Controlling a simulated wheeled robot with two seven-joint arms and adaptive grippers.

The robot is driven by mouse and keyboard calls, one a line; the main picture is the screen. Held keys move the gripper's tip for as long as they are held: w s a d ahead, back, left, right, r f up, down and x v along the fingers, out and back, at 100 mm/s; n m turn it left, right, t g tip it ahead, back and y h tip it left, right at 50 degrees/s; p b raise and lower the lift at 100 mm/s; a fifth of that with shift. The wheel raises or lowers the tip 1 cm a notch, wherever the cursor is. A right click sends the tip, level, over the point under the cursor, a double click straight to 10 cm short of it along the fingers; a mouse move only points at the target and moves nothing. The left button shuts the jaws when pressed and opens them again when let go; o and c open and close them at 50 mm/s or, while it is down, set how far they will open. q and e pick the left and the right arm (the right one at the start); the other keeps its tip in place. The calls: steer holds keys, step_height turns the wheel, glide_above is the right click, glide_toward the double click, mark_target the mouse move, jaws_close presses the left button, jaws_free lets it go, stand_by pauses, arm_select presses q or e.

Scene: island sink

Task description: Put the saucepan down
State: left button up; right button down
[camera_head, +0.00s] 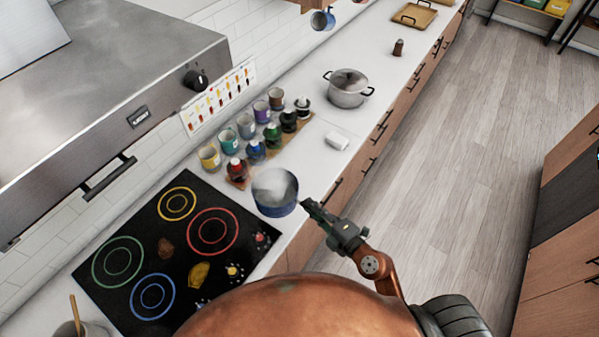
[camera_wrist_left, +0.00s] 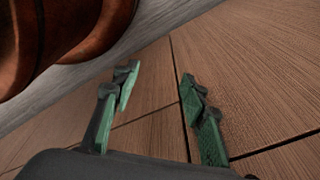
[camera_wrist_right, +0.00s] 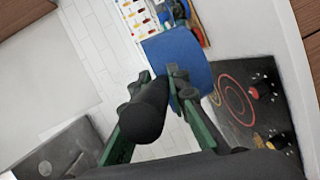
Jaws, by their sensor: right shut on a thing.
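The blue saucepan (camera_head: 275,208) is beside the right corner of the black cooktop (camera_head: 165,255), over the white counter. Its inside looks pale. I cannot tell whether its base touches the counter. My right gripper (camera_head: 309,204) is on its right side, shut on the saucepan's handle. In the right wrist view the dark handle (camera_wrist_right: 150,108) lies between the fingers, and the blue pan (camera_wrist_right: 180,60) is beyond them. My left gripper (camera_wrist_left: 155,92) is open and empty in front of wooden cabinet fronts; it is outside the head view.
A wooden board with paint-like jars and bottles (camera_head: 255,151) stands just behind the saucepan. A white block (camera_head: 337,140) and a lidded steel pot (camera_head: 348,90) sit farther along the counter (camera_head: 318,165). The counter between saucepan and white block is clear.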

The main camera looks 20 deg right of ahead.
arm_select(q)
steer(key=s+f, duration=0.1)
steer(key=s, duration=0.5)
arm_select(e)
steer(key=w+d+f+b, duration=0.1)
steer(key=w+f+b, duration=0.1)
steer(key=w+f, duration=0.2)
steer(key=w+d+f+b, duration=0.1)
steer(key=w+f, duration=0.3)
steer(key=w+d+f+b, duration=0.2)
steer(key=w+f, duration=0.2)
steer(key=shift+f+b, duration=0.1)
steer(key=shift+b, duration=0.2)
arm_select(q)
steer(key=shift+g, duration=0.3)
steer(key=f, duration=0.1)
steer(key=w+f, duration=0.1)
steer(key=f, duration=0.2)
steer(key=shift+w+a+f, duration=0.1)
steer(key=shift+w+f, duration=0.2)
steer(key=shift+w, duration=0.2)
arm_select(e)
steer(key=shift+a, duration=0.1)
